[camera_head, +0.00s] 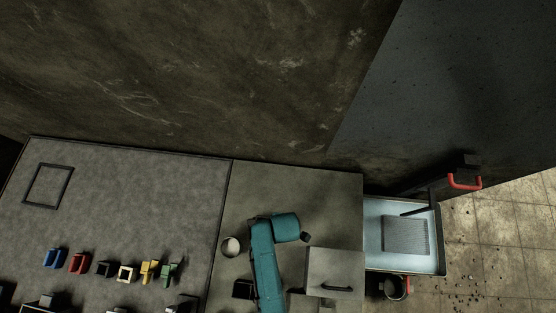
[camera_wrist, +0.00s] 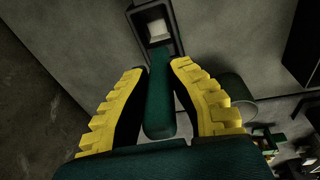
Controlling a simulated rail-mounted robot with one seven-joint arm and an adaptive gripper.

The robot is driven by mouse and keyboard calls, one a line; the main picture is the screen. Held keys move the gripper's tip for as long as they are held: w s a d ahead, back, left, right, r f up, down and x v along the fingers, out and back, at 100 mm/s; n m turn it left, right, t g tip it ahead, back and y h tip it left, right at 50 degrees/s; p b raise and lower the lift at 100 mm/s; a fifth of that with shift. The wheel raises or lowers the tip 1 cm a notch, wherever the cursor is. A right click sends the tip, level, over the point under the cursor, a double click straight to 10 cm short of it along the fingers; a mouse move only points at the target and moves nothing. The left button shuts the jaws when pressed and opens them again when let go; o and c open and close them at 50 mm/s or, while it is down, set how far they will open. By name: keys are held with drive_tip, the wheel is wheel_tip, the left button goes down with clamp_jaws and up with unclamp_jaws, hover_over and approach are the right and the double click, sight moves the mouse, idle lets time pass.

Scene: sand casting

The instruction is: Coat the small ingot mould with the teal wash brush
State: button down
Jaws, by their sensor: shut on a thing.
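My gripper (camera_wrist: 158,100), with yellow ridged fingers and dark inner pads, is shut on the teal wash brush (camera_wrist: 159,100) in the wrist view. The teal handle runs up the picture between the fingers. A black rectangular mould (camera_wrist: 131,22) lies at the top of the wrist view, in line with the brush's far end. A pale block-like patch shows within its outline; I cannot tell whether it is bristles or the mould's inside, or whether brush and mould touch. A black open box (camera_head: 243,289), probably this mould, shows beside my teal arm in the head view, where my gripper is hidden.
A pale round pot (camera_head: 231,246) stands left of my arm. A grey box with a handle (camera_head: 335,257) is to its right, near a light-blue tray (camera_head: 441,240). Several coloured clamp-like pieces (camera_head: 123,272) line the left bench. The bench behind them is mostly clear.

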drive_tip(key=shift+d, duration=0.1)
drive_tip(key=shift+s+d+r+p, duration=0.15)
drive_tip(key=shift+d+p, duration=0.15)
drive_tip(key=shift+d, duration=0.8)
drive_tip(key=shift+a, duration=0.1)
drive_tip(key=shift+w+a, duration=0.2)
drive_tip(key=shift+a, duration=0.95)
